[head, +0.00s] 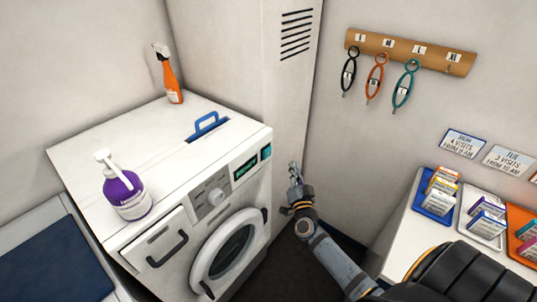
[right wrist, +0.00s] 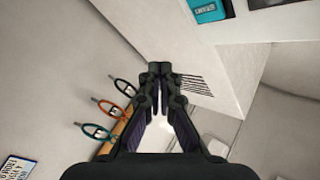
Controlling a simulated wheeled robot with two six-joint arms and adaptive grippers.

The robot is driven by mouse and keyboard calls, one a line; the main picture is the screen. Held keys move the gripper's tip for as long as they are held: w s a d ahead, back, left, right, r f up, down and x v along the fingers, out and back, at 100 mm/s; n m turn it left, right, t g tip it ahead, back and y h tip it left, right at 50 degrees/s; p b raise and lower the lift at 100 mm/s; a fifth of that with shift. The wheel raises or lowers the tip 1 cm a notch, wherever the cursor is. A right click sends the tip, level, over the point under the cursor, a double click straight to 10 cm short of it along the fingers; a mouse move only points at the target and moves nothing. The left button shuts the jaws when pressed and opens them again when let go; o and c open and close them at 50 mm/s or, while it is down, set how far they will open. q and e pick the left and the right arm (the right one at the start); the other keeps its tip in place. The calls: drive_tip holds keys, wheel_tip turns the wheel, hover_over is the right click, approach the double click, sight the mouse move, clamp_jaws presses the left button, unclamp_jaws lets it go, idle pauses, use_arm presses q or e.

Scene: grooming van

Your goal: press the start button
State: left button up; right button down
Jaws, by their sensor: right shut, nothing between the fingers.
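At the panel's right end is a small teal square in a dark frame (head: 266,151), which looks like the start button. The teal square also shows at the top of the right wrist view (right wrist: 207,10). My right gripper (head: 294,168) is shut and empty, to the right of the panel and apart from it. Its closed fingers (right wrist: 160,75) show in the right wrist view. My left gripper is out of view.
A purple bottle (head: 126,194), a blue handle (head: 207,124) and an orange spray bottle (head: 170,80) are on the machine's top. A tall vented cabinet (head: 240,50) stands behind. A wall rack (head: 410,50) holds loops. A counter (head: 400,235) with trays is at the right.

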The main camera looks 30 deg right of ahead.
sight(267, 153)
drive_tip(key=w+a+b, duration=0.2)
drive_tip(key=w+a, duration=0.1)
drive_tip(key=w, duration=0.4)
drive_tip(key=shift+w, duration=0.25)
idle(1.2)
drive_tip(key=shift+w+a, duration=0.2)
drive_tip(key=shift+w, duration=0.2)
drive_tip(key=shift+w+a, duration=0.2)
drive_tip(key=shift+w, duration=0.25)
idle(0.7)
drive_tip(key=shift+s+d, duration=0.1)
drive_tip(key=shift+s, duration=0.05)
drive_tip(key=shift+s+d+p, duration=0.25)
drive_tip(key=shift+s+p, duration=0.2)
drive_tip(key=shift+s, duration=0.25)
